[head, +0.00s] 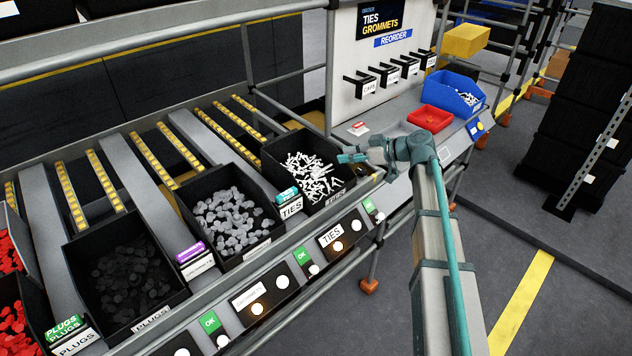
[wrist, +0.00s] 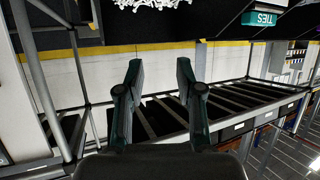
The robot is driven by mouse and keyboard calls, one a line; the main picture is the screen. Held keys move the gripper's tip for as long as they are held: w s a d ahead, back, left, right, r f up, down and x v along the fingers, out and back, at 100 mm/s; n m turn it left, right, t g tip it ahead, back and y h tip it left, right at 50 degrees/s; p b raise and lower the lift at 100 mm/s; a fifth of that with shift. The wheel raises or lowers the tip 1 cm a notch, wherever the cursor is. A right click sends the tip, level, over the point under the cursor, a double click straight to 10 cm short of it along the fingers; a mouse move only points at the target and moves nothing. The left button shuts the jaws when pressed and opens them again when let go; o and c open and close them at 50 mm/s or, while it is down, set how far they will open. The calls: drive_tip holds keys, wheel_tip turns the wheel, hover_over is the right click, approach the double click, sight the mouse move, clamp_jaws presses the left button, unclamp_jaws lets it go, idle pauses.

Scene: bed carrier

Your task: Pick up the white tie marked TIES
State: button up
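Loose white ties (head: 312,180) lie in a heap in a black bin (head: 285,183) in the head view. The bin's front carries a TIES label (head: 336,196). My gripper (head: 343,157) is at the right side of this bin, and seems to be above its rim. In the wrist view my gripper (wrist: 158,66) is open, with nothing between its two fingers. Some white ties (wrist: 150,3) show at the top edge of the wrist view, beyond the fingertips. A green-teal TIES block (wrist: 263,19) appears upside down at the upper right there.
A bin of grey pieces (head: 235,222) and a bin of dark plugs (head: 125,280) stand to the left. A red tray (head: 430,118) and a blue bin with white pieces (head: 458,95) stand on the bench at right. Button panels (head: 338,235) line the front.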

drive_tip(key=b, duration=0.4)
approach(315, 170)
drive_tip(key=p+x, duration=0.1)
drive_tip(key=x, duration=0.1)
drive_tip(key=shift+w+a, duration=0.25)
drive_tip(key=shift+a, duration=0.1)
drive_tip(key=shift+p+x, duration=1)
drive_tip(key=shift+x, duration=2.1)
drive_tip(key=shift+f, duration=0.15)
clamp_jaws()
